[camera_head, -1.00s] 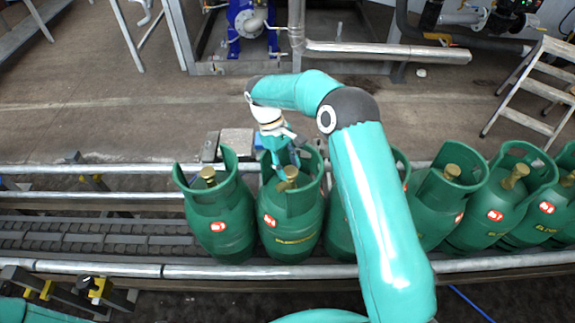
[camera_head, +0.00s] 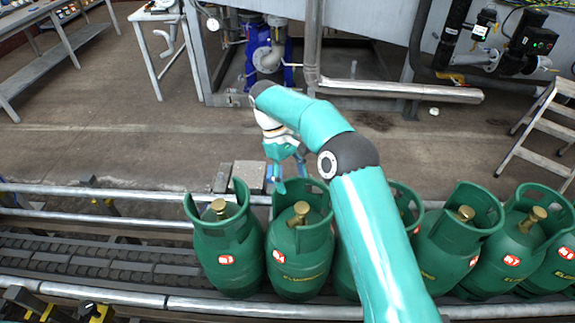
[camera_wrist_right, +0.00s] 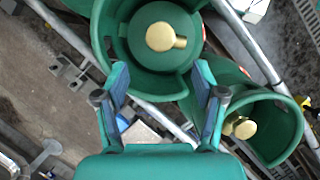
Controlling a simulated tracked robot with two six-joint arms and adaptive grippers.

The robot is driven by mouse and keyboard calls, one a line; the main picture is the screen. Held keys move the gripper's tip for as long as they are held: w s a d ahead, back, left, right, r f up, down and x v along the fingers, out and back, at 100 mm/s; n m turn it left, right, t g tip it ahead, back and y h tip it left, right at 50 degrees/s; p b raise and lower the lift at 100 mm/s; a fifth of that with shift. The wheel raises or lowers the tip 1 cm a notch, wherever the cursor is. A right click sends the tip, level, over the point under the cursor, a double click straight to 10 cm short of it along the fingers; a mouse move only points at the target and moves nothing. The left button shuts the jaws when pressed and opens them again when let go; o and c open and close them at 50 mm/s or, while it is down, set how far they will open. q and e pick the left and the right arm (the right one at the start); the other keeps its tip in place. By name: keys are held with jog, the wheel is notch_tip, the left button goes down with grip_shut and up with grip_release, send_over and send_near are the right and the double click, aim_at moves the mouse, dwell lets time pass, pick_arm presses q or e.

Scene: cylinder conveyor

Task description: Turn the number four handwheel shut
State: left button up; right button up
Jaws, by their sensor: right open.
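Green gas cylinders stand in a row, each with a brass handwheel inside a cut-away collar. No numbers identifying the handwheels are readable. From the left, the first handwheel (camera_head: 218,207) and second handwheel (camera_head: 299,212) show clearly. My arm mostly hides the third cylinder. The fourth cylinder's handwheel (camera_head: 462,214) shows right of my arm. My right gripper (camera_head: 288,174) is above the back of the second cylinder's collar. In the wrist view, the right gripper (camera_wrist_right: 160,78) is open and empty, with a brass handwheel (camera_wrist_right: 164,37) beyond its fingertips. My left gripper is not in view.
The conveyor has a back rail (camera_head: 130,218) and front rail (camera_head: 240,309). Its belt (camera_head: 95,257) is bare on the left. More cylinders (camera_head: 512,257) stand close together on the right. Step ladders (camera_head: 540,125) stand at the right.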

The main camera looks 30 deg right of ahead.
jog(key=shift+v, duration=2.1)
